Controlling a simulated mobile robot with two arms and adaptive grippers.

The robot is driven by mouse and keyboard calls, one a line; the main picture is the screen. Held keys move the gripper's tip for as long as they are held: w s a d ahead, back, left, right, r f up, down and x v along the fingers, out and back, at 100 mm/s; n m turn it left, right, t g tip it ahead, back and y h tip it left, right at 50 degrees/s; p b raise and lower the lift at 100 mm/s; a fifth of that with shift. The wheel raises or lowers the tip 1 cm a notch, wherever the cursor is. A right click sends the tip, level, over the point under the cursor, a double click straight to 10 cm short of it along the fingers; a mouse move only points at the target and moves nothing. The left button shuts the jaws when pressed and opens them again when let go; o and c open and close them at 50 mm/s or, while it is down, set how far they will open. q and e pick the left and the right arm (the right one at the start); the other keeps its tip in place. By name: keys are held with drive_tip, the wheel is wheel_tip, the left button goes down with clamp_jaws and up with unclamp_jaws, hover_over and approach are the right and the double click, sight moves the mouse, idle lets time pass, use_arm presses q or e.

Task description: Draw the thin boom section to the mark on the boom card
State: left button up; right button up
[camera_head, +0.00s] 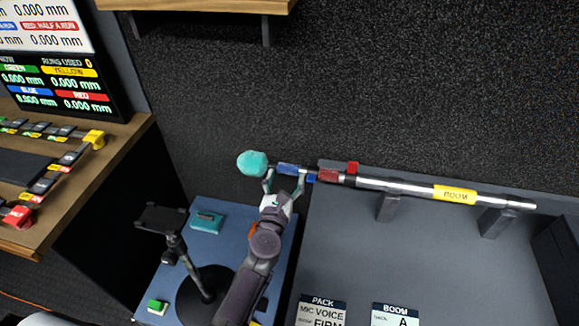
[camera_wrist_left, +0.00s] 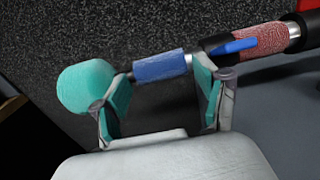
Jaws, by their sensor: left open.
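The boom (camera_head: 400,187) lies across two grey stands on the grey table, with a yellow BOOM label. A thin section with a blue sleeve (camera_head: 289,169) sticks out of its left end, past a red collar (camera_head: 328,175), and ends in a teal ball (camera_head: 252,163). My left gripper (camera_head: 284,181) is open, its fingers near the thin section. In the left wrist view the sleeve (camera_wrist_left: 160,67) spans the gap between the fingers; contact is unclear. A blue lever (camera_wrist_left: 240,46) sits beside the textured red grip (camera_wrist_left: 265,42). The boom card (camera_head: 396,314) is cut off below. My right gripper is out of view.
A PACK card (camera_head: 323,311) lies left of the boom card. A blue-topped stand (camera_head: 222,250) holds a black phone-like mount (camera_head: 161,217), a teal item (camera_head: 207,220) and a green button (camera_head: 157,305). A wooden desk with screens stands left. The dark wall is close behind.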

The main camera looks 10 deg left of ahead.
sight(287, 172)
use_arm(q)
drive_tip(key=shift+w, duration=2.15)
drive_tip(key=shift+c, duration=0.3)
